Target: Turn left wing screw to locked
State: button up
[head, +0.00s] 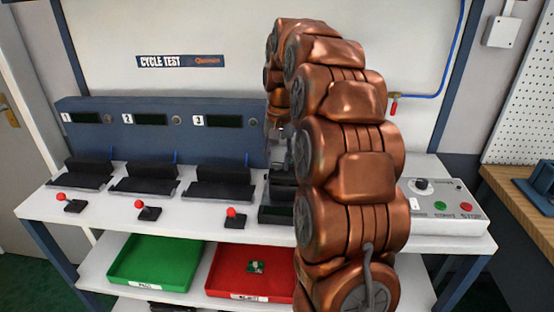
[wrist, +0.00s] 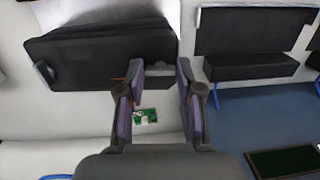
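I cannot make out a wing screw clearly in either view. In the wrist view my gripper (wrist: 160,72) is open, its two fingers apart with no object held between the tips. It is over the edge of a black fixture (wrist: 95,55). A small grey part (wrist: 43,71) sits at that fixture's left end; I cannot tell if it is a wing screw. A small green board (wrist: 145,117) shows between the fingers, on a white surface. In the head view my gripper (head: 280,148) is mostly hidden behind my copper arm, near the bench's back panel.
Several black fixtures, one at station 2 (head: 143,178), line the white bench (head: 110,212), with red-knobbed levers (head: 148,211) in front. Below are a green tray (head: 185,245) and a red tray (head: 222,272). A control box (head: 440,207) stands right. A second fixture (wrist: 250,66) shows in the wrist view.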

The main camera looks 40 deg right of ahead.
aim_at(279, 168)
jog(key=o, duration=0.4)
jog(key=shift+c, duration=0.2)
notch_tip(279, 168, up, 8)
jog(key=shift+d+f, duration=0.25)
jog(key=shift+d, duration=0.05)
dwell(0.9)
jog(key=s+a+f+n+g+p, duration=0.1)
jog(key=s+a+n+p, duration=0.5)
jog(key=s+a, duration=1.3)
jog(key=shift+s+a+f+h+p, duration=0.25)
jog(key=shift+s+f+h+p, duration=0.05)
jog(key=shift+p, duration=0.45)
jog(key=s+f, duration=0.1)
jog(key=s, duration=0.2)
jog(key=s+a+f+n+p, duration=0.1)
jog(key=s+f, duration=0.1)
jog(key=s, duration=0.2)
jog(key=s+a+f+n+p, duration=0.1)
jog(key=s, duration=0.3)
jog(key=shift+a+f+g, duration=0.2)
jog(key=shift+g, duration=0.2)
